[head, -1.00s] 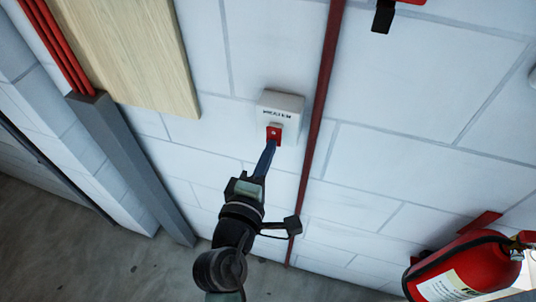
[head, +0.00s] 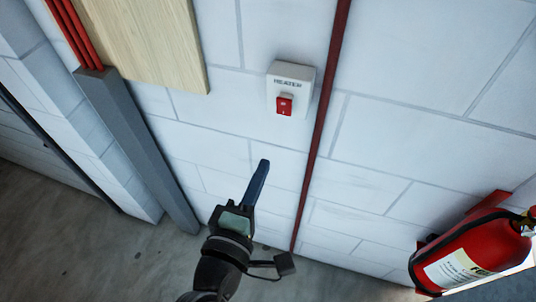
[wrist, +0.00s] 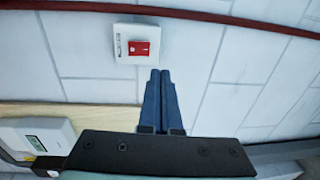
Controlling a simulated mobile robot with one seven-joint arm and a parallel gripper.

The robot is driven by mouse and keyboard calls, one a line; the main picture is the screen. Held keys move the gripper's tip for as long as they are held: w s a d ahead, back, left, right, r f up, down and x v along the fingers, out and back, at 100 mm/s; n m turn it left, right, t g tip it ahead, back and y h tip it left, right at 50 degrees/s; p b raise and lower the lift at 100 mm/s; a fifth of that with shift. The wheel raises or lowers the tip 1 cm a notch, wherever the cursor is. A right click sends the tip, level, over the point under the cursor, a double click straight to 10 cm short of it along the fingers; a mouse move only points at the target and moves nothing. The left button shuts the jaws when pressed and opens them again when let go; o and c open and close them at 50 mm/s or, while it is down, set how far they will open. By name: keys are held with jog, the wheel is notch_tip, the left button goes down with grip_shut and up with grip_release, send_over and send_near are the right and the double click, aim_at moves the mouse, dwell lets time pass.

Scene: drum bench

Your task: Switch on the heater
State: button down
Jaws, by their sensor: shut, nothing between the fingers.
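The heater switch is a white wall box (head: 292,75) labelled HEATER with a red rocker (head: 284,104), left of a dark red pipe in the head view. I cannot tell for sure which end of the rocker is pressed in. The box also shows in the wrist view (wrist: 122,40), with its red rocker (wrist: 139,48) uncovered. My gripper (head: 264,163) has its blue fingers together and empty. In the head view its tips are below and slightly left of the rocker, apart from it. In the wrist view the tips (wrist: 160,73) are just below the box.
The dark red pipe (head: 322,120) runs close to the right of the switch. A wooden board (head: 145,40) is on the wall at upper left, beside grey trunking (head: 135,140). A fire extinguisher (head: 470,250) hangs at lower right. A white box with a small display (wrist: 36,136) shows in the wrist view.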

jog(key=v, duration=0.3)
jog(key=shift+f, duration=0.15)
dwell(0.4)
